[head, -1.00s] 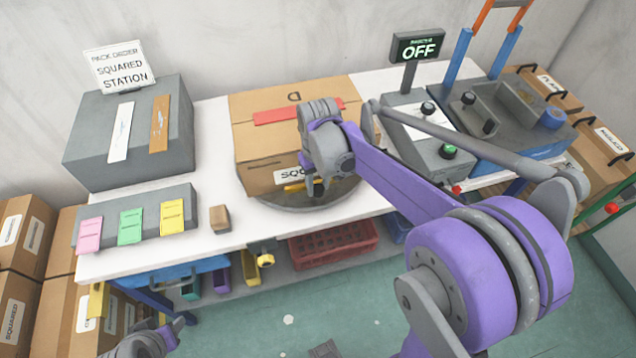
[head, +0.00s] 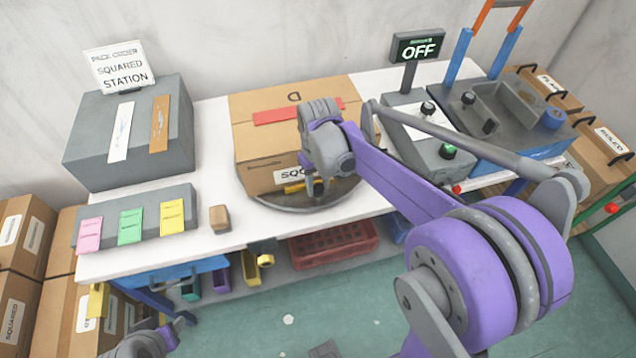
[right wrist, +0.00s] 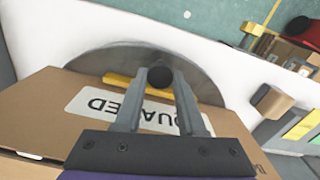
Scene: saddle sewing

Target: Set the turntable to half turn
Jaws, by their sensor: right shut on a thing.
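The grey round turntable (head: 268,203) lies on the white bench with a large cardboard box (head: 262,140) on it. The box has a red strip on top and a "SQUARED" label. My right gripper (right wrist: 159,80) is shut on a dark round knob (right wrist: 160,76) at the turntable's edge side of the box. A yellow bar (right wrist: 118,80) lies beside the knob; it also shows in the head view (head: 294,188).
A grey block with pink, green and yellow cards (head: 131,222) and a small brown block (head: 219,219) stand left of the turntable. A control box (head: 420,135) with an "OFF" display (head: 418,46) stands to the right. A red crate (head: 335,246) is underneath.

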